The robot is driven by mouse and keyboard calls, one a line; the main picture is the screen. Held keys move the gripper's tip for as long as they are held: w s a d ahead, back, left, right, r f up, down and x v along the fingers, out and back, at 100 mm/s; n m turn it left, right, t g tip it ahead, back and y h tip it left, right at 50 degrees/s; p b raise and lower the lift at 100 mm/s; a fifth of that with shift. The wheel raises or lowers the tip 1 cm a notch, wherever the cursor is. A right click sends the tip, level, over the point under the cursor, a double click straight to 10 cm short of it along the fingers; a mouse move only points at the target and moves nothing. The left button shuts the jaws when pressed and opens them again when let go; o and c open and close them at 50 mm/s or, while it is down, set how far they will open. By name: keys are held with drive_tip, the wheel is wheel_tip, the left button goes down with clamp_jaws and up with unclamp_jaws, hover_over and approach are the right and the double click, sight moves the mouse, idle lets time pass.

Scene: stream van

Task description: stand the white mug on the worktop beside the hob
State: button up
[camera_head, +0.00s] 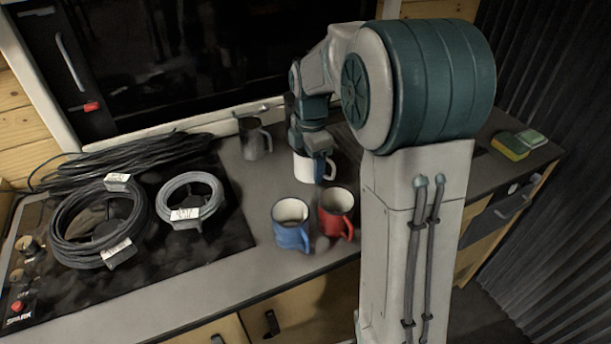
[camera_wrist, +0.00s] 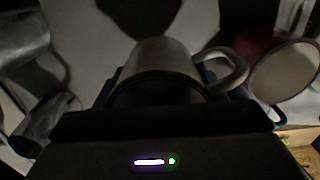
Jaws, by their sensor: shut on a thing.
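My gripper (camera_head: 314,146) points down at the back of the worktop and is shut on the white mug (camera_head: 304,171). The grey worktop (camera_head: 245,185) runs right of the black hob (camera_head: 222,247), whose surface holds coiled cables.
A blue mug (camera_head: 291,226) and a red mug (camera_head: 337,213) stand close in front of the white mug. A grey metal mug (camera_head: 254,140) stands behind left. Cable coils (camera_head: 97,222) cover the hob. Sponges (camera_head: 511,147) lie far right. Bare worktop shows between hob and mugs.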

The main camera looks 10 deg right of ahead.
sight(306, 188)
drive_tip(key=shift+a+f, duration=0.4)
drive_tip(key=shift+a, duration=0.2)
drive_tip(key=shift+f, duration=1.95)
drive_tip(key=shift+f, duration=0.1)
drive_tip(key=o, duration=1.4)
